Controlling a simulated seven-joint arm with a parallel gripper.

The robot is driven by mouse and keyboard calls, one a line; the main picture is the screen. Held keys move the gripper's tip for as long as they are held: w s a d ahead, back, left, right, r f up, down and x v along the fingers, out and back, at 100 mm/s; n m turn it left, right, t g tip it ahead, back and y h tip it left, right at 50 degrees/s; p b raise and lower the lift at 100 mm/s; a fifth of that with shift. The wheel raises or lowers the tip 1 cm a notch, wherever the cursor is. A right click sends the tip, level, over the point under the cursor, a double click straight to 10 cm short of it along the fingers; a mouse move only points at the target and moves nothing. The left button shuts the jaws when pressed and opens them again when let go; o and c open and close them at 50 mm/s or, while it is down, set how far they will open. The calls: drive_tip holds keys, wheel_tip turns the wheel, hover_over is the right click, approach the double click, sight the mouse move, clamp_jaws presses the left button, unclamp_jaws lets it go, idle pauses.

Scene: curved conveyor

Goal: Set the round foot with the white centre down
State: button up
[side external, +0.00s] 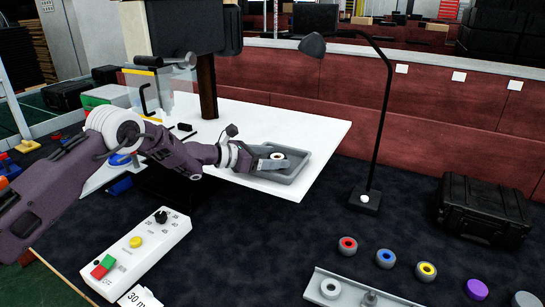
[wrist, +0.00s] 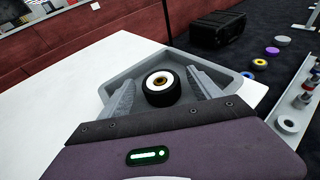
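The round foot with the white centre (wrist: 160,92) is a short black cylinder with a white ring on top and a brownish middle. It is in the grey tray (wrist: 240,93) on the white table, upright; the side view also shows the foot (side external: 277,156) within the tray (side external: 291,176). My gripper (wrist: 161,74) reaches into the tray with one grey finger on each side of the foot. Narrow gaps show between the foot and both fingers, so the gripper looks open. Whether the foot's underside touches the tray floor is hidden.
The white table top (side external: 322,132) is clear right of the tray. A black lamp (side external: 378,120) and a black case (side external: 484,208) stand beyond it. Several coloured round feet (side external: 386,258) and a grey rail (side external: 360,291) lie at front right. A control box (side external: 137,255) is at front left.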

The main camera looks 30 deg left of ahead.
drive_tip(key=shift+r, duration=0.2)
drive_tip(key=v, duration=1.2)
drive_tip(key=s+d+r+m+g+h, duration=0.2)
drive_tip(key=s+d+r+m, duration=0.4)
drive_tip(key=r, duration=0.3)
drive_tip(key=s+d+r+m+g, duration=0.3)
drive_tip(key=s+d+r+m, duration=0.15)
drive_tip(key=s, duration=0.35)
drive_tip(key=s+d+r+m+g, duration=0.2)
drive_tip(key=s+d+r+m, duration=0.1)
drive_tip(key=s+m, duration=0.3)
drive_tip(key=s+m+g+y, duration=0.2)
drive_tip(key=s+m, duration=0.2)
drive_tip(key=s, duration=0.6)
drive_tip(key=s+a+f+m+t+y, duration=0.1)
drive_tip(key=s+a+f+m+y, duration=0.1)
drive_tip(key=s+a+m+y, duration=0.2)
drive_tip(key=s+a+f+m+t+y, duration=0.1)
drive_tip(key=s+a+f+m+y, duration=0.2)
drive_tip(key=s+a, duration=0.5)
drive_tip(key=s+m+y, duration=0.1)
drive_tip(key=s, duration=0.3)
drive_tip(key=shift+f+m, duration=0.15)
drive_tip(key=shift+m, duration=0.2)
